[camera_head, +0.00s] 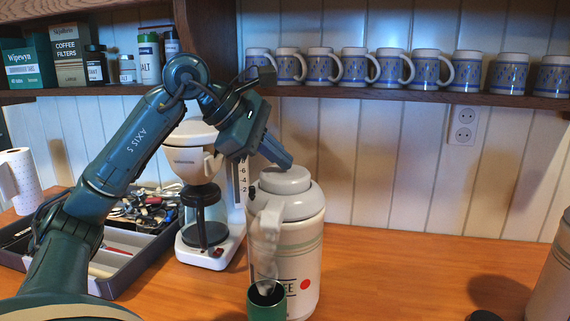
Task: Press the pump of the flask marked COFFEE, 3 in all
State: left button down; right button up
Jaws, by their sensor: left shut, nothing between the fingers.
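A cream pump flask (308,255) with grey stripes stands on the wooden counter near the middle of the head view. The green cup (267,306) stands in front of the flask, below the spout. My right gripper is not in view.
A coffee maker (205,225) stands left of the flask, beside a utensil tray (130,268). Another flask-like container (555,285) is cut off at the right edge. A shelf of mugs (355,66) runs above. The counter right of the flask is mostly clear.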

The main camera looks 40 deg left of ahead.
aim_at(278, 172)
pick_arm(q)
jog(key=shift+r+p, duration=0.3)
jog(key=shift+r, duration=0.25)
notch_tip(278, 172, up, 5)
jog(key=p, duration=0.5)
jog(key=shift+r, duration=0.1)
dwell(0.7)
